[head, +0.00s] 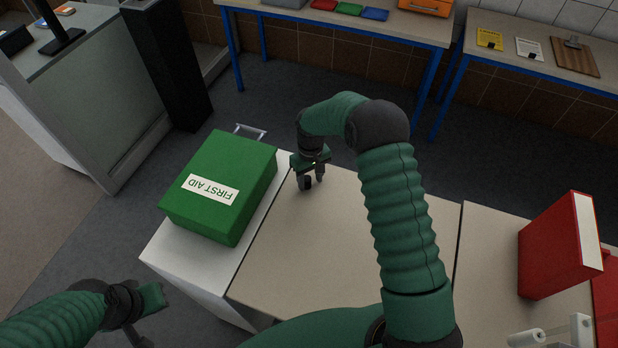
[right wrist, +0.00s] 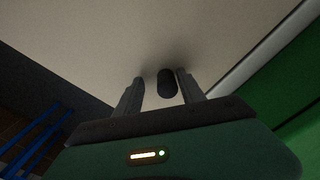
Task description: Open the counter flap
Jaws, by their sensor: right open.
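The counter flap (head: 300,235) is a beige panel lying flat in the middle of the head view, with seams on its left and right sides. My right gripper (head: 312,181) is open at the flap's far left corner, pointing down. In the right wrist view, a dark rounded peg (right wrist: 167,83) shows between the fingers of the right gripper (right wrist: 168,92), in front of the pale flap surface (right wrist: 150,35). I cannot tell whether the fingers touch it. My left gripper (head: 142,315) is low at the left, away from the flap; its jaws are unclear.
A green first aid box (head: 222,180) stands on the white counter (head: 195,265) just left of the flap. A red binder (head: 550,250) stands on the right-hand counter (head: 485,255). Open floor lies behind, before blue-legged tables (head: 370,27). A black post (head: 165,65) stands at the back left.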

